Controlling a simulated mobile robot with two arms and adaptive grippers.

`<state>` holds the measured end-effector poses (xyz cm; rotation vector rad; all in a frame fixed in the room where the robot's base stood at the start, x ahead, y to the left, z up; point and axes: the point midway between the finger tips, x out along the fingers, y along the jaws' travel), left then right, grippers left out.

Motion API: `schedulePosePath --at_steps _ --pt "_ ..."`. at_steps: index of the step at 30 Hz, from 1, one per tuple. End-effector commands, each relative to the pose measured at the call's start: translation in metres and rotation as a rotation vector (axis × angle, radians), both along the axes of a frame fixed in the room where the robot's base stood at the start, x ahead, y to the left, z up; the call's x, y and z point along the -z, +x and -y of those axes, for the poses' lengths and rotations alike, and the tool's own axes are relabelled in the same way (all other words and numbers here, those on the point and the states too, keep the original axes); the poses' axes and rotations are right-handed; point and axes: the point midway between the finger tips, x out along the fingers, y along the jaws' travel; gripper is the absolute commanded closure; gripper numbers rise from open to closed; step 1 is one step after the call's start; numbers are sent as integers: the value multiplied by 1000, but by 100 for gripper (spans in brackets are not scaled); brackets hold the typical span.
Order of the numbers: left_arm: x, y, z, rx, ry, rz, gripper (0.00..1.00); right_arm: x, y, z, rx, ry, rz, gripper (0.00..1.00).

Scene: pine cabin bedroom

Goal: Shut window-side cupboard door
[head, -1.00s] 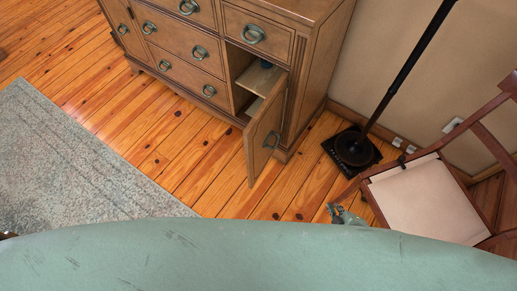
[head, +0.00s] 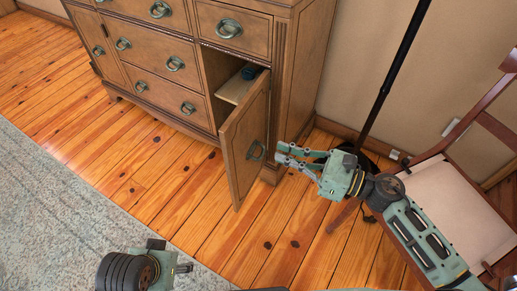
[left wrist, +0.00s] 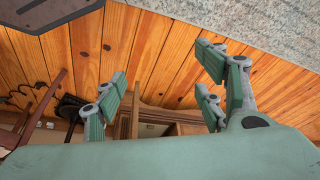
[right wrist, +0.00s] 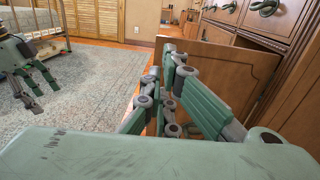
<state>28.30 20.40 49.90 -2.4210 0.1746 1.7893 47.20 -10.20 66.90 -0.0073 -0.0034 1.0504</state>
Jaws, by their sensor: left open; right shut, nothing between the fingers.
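The cupboard door (head: 246,135) at the right end of the wooden dresser stands open, swung out toward me, with a ring handle on its outer face. Behind it the compartment shows a shelf (head: 240,86) with a small dark blue item. My right gripper (head: 283,155) is shut and empty, just right of the door's outer face; I cannot tell if it touches. In the right wrist view the door (right wrist: 225,75) is behind the shut fingers (right wrist: 170,60). My left gripper is open in the left wrist view (left wrist: 165,80), with nothing between its fingers.
A black lamp stand (head: 395,80) and a wooden chair with a pale seat (head: 440,210) stand right of the dresser, close to my right arm. A grey-blue rug (head: 60,200) lies at left. Bare plank floor lies in front of the dresser.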

Motion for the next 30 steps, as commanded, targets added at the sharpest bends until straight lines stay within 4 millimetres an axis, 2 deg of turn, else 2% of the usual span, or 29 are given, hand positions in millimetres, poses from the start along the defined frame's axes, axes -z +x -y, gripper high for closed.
schedulePosePath --at_steps 5,12,18,24,30 --pt "7 2 0 1 0 -6 36 -3 16 -25 2 6 0 100" --pt "23 5 1 2 1 -14 36 -3 43 -70 4 7 -2 100" --pt "32 5 1 2 1 -18 36 -2 59 -99 5 6 -5 100" --pt "37 4 1 2 2 -24 36 0 67 -113 5 4 -6 100" --pt "37 6 2 2 0 -18 36 0 68 -115 5 4 -6 100"
